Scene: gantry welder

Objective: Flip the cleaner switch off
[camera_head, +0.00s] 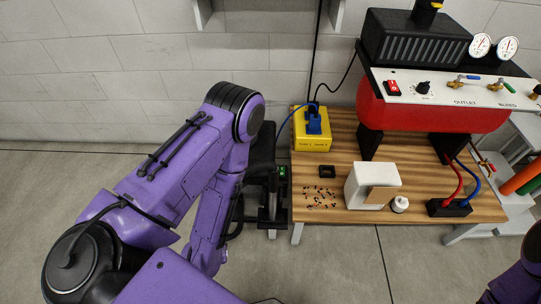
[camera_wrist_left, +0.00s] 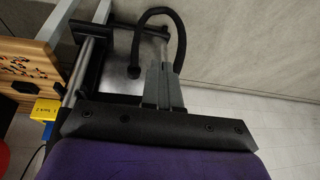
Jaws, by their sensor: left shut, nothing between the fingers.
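A small green-lit switch (camera_head: 283,171) sits on a dark upright device (camera_head: 262,150) just left of the wooden table; I cannot tell for sure that it is the cleaner switch. My left arm partly covers this device. In the left wrist view my left gripper (camera_wrist_left: 158,68) is shut and empty, its grey fingers side by side near a curved black hose (camera_wrist_left: 153,12). No switch can be made out at the fingertips there. In the head view I cannot clearly separate this gripper from the dark parts. My right gripper is out of view.
The wooden table (camera_head: 330,142) holds a yellow box (camera_head: 312,141) with a blue plug, a white block (camera_head: 372,183) and scattered small parts. Metal tubes (camera_wrist_left: 92,62) lie close left of the fingers.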

